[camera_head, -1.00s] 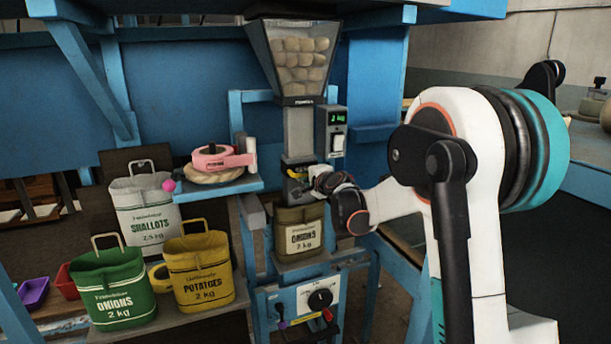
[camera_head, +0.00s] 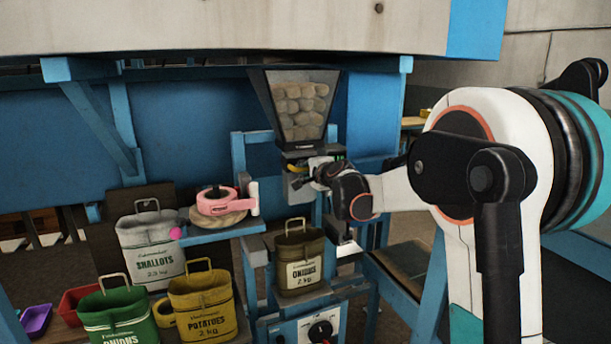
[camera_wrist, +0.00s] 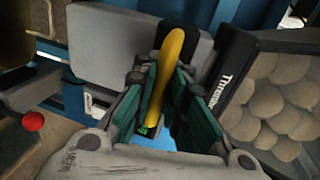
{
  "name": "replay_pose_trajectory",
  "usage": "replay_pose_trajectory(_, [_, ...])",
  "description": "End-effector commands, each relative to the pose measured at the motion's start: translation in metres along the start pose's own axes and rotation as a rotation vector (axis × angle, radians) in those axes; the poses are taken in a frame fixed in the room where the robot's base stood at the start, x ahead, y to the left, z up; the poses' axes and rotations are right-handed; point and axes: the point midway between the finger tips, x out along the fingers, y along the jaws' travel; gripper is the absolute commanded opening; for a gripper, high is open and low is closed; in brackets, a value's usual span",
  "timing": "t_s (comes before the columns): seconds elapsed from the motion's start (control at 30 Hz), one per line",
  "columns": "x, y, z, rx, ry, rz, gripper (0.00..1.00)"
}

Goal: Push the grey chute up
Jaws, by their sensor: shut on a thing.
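The grey chute (camera_head: 298,189) sits close beneath the hopper (camera_head: 302,110), above an olive onions sack (camera_head: 298,240). A clear gap lies between the chute's lower end and the sack. My gripper (camera_head: 308,170) is at the chute, just below the hopper's neck. In the wrist view my gripper (camera_wrist: 162,100) is shut on the yellow handle (camera_wrist: 168,72), which stands between its green pads. A grey body, seemingly the chute (camera_wrist: 110,45), lies just beyond the handle. The hopper's window of onions (camera_wrist: 270,105) is at the right there.
A shelf with a pink tape dispenser (camera_head: 215,203) juts out left of the chute. Shallots (camera_head: 150,245), potatoes (camera_head: 202,305) and green onions (camera_head: 118,318) sacks stand lower left. A control box (camera_head: 310,330) is below the olive sack. A pale overhead beam (camera_head: 250,28) spans the top.

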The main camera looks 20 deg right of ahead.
Motion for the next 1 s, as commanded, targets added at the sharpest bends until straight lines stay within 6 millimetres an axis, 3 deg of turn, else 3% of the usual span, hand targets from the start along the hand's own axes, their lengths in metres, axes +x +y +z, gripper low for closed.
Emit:
replay_pose_trajectory(0.4, [-0.002, -0.005, -0.001, 0.001, 0.003, -0.002, 0.00])
replay_pose_trajectory(0.43, [-0.002, -0.005, -0.001, 0.001, 0.003, -0.002, 0.16])
replay_pose_trajectory(0.5, [-0.002, -0.005, -0.001, 0.001, 0.003, -0.002, 0.32])
replay_pose_trajectory(0.87, [-0.002, -0.004, 0.000, 0.000, 0.001, 0.000, 0.32])
replay_pose_trajectory(1.0, [-0.012, -0.004, -0.001, 0.000, 0.002, 0.000, 0.32])
